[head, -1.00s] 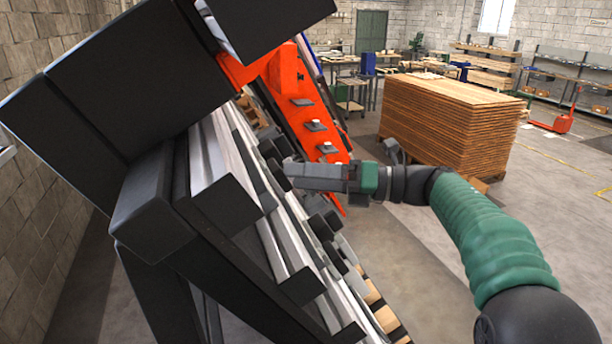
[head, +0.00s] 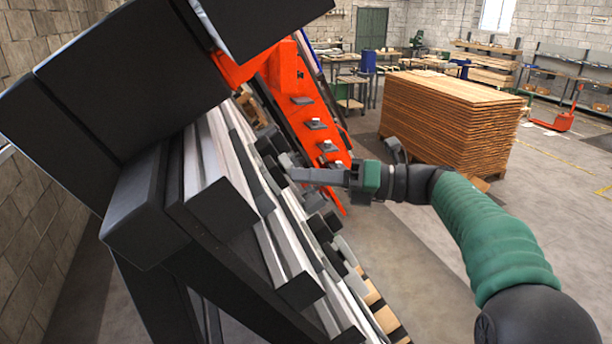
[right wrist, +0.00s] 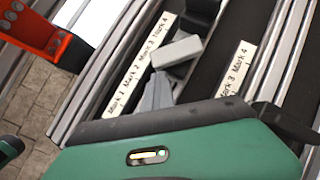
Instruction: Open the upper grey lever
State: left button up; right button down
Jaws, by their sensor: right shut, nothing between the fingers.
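A grey lever (right wrist: 177,51) shows in the right wrist view as a light grey block by a dark mount, beside a white strip lettered with marks. In the head view a small grey bar (head: 288,163), apparently the same lever, sits at the tip of my right gripper (head: 298,174). My right gripper is shut and empty. Its grey fingers (right wrist: 156,92) also show in the right wrist view, with their tips close to the lever's near end; I cannot tell whether they touch. My left gripper is out of view.
The slanted gantry has grey rails (head: 262,205) and dark blocks along its length. An orange beam (head: 305,105) stands behind. A second lettered strip (right wrist: 237,66) lies right of the lever. A stack of boards (head: 450,118) stands beyond my right arm, with open floor between.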

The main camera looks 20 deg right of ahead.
jog(key=shift+s+d+r, duration=0.1)
jog(key=shift+s+d, duration=0.2)
jog(key=shift+d, duration=0.15)
jog(key=c, duration=1.8)
grip_release()
jog(key=shift+a, duration=0.4)
jog(key=o, duration=0.8)
jog(key=shift+w+a, duration=0.15)
jog(key=shift+a, duration=0.1)
jog(key=shift+c, duration=0.2)
jog(key=o, duration=0.9)
jog(key=shift+d, duration=0.45)
